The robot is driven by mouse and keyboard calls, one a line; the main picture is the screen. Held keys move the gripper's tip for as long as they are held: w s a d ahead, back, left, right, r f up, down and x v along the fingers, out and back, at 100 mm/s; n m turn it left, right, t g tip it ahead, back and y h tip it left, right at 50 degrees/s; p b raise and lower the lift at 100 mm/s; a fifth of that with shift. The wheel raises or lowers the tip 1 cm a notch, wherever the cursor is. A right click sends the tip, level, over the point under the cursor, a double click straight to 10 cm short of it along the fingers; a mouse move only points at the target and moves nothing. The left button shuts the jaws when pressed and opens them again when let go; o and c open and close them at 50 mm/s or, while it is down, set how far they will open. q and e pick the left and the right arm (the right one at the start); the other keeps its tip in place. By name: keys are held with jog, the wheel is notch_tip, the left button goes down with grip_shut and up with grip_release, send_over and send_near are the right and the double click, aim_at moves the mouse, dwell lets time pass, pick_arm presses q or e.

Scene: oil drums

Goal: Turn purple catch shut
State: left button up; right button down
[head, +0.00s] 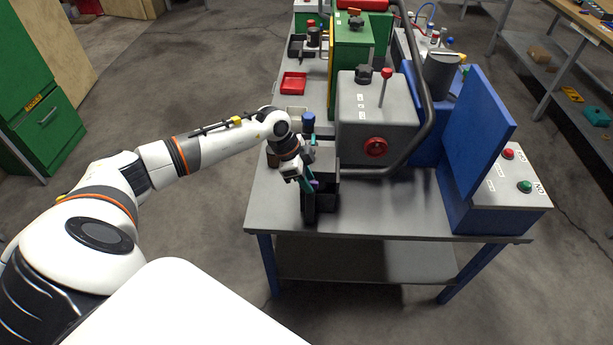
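A small purple patch, likely the purple catch (316,185), shows on a dark block-like fixture (321,203) at the near left end of the workbench. My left gripper (308,184) reaches in from the left and points down at the fixture, right beside the purple patch. Its teal-edged fingers cover part of the patch. Whether they touch it, and whether they are apart or closed, is too small to tell. The catch's exact position is partly hidden. My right gripper is not in view.
The grey workbench (390,215) has a grey machine box (375,120) with a red knob, a dark curved bar and a blue panel (480,130). A control box (500,195) sits at the right. A red tray (293,83) lies behind. The bench's front strip is clear.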

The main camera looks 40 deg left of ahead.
pick_arm(q)
jog(key=shift+c, duration=0.5)
grip_shut()
